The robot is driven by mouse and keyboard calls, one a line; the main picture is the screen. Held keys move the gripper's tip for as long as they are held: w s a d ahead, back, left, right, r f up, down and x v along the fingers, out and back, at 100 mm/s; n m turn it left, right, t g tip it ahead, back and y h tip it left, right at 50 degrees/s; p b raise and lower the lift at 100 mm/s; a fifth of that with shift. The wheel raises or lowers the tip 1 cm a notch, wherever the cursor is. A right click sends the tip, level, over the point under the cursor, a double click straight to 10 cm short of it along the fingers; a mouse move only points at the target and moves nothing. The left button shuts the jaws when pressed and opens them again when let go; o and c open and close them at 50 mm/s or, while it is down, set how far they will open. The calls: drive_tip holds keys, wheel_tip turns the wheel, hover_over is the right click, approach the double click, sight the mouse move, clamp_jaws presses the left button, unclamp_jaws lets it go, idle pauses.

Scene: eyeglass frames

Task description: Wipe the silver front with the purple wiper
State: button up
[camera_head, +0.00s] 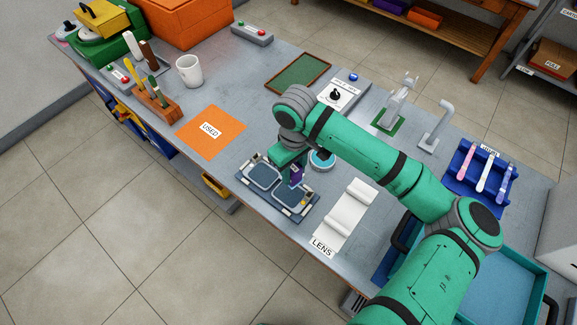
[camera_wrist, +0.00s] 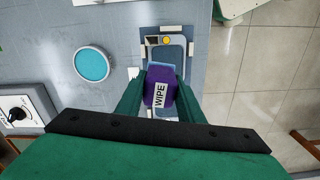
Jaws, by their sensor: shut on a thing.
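My gripper (camera_head: 297,172) is shut on the purple wiper (camera_wrist: 160,88), which has a white label reading WIPE in the wrist view. The wiper also shows as a small purple patch (camera_head: 296,177) in the head view. It is held over the right part of the silver front (camera_head: 264,187), which has two rounded rims and sits in a dark blue holder (camera_head: 241,181). The front's rim also shows in the wrist view (camera_wrist: 183,52), partly hidden by the wiper. I cannot tell whether the wiper touches it.
A round teal-topped pot (camera_head: 322,160) stands just behind the holder. A blue rack (camera_head: 460,173) with several coloured handled tools is at the right.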

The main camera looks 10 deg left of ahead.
drive_tip(key=shift+w+d+r, duration=0.1)
drive_tip(key=shift+d+r, duration=0.05)
drive_tip(key=shift+r, duration=0.75)
